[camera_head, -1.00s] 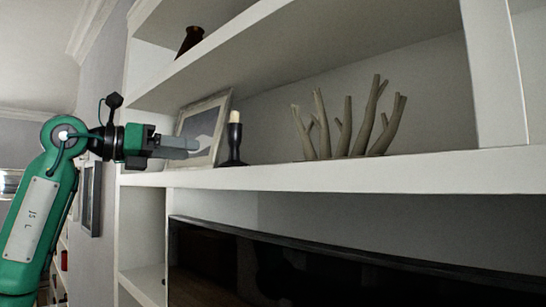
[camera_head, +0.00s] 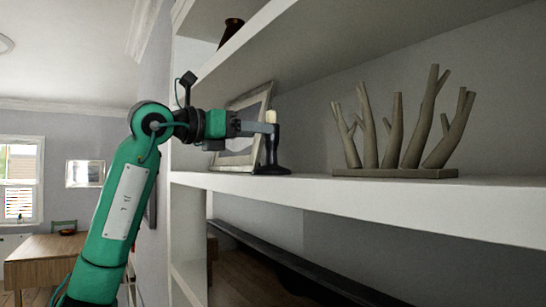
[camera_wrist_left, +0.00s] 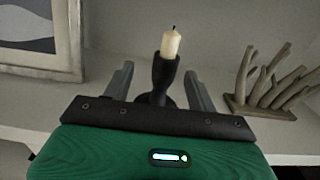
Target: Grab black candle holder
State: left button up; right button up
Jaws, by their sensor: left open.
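The black candle holder (camera_head: 272,155) stands upright on the white shelf with a short cream candle (camera_head: 271,117) in its top. In the left wrist view the black candle holder (camera_wrist_left: 163,75) is between the two fingers, with the candle (camera_wrist_left: 171,44) above them. My left gripper (camera_head: 268,128) is open, with its fingers at the upper stem of the holder. In the left wrist view my left gripper (camera_wrist_left: 160,85) has a finger on each side of the holder, with gaps visible. Part of the holder's base is hidden behind the gripper body there. My right gripper is not in view.
A framed picture (camera_head: 230,146) leans behind the holder, close to the gripper. A grey branch sculpture (camera_head: 405,130) stands farther right on the shelf (camera_head: 330,192). Another shelf (camera_head: 260,58) with a dark vase (camera_head: 231,30) is above. The shelf between holder and sculpture is clear.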

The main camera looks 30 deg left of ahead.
aim_at(269, 137)
pick_arm(q)
jog(key=p+x, duration=0.3)
jog(key=x, duration=0.1)
jog(key=shift+s+d+r+p, duration=0.1)
jog(key=shift+d+r+p, duration=0.15)
jog(key=shift+d+p, duration=0.1)
jog(key=shift+w+d+f, duration=0.15)
jog(key=shift+w, duration=0.2)
jog(key=shift+s, duration=0.1)
jog(key=shift+c, duration=1.1)
grip_shut()
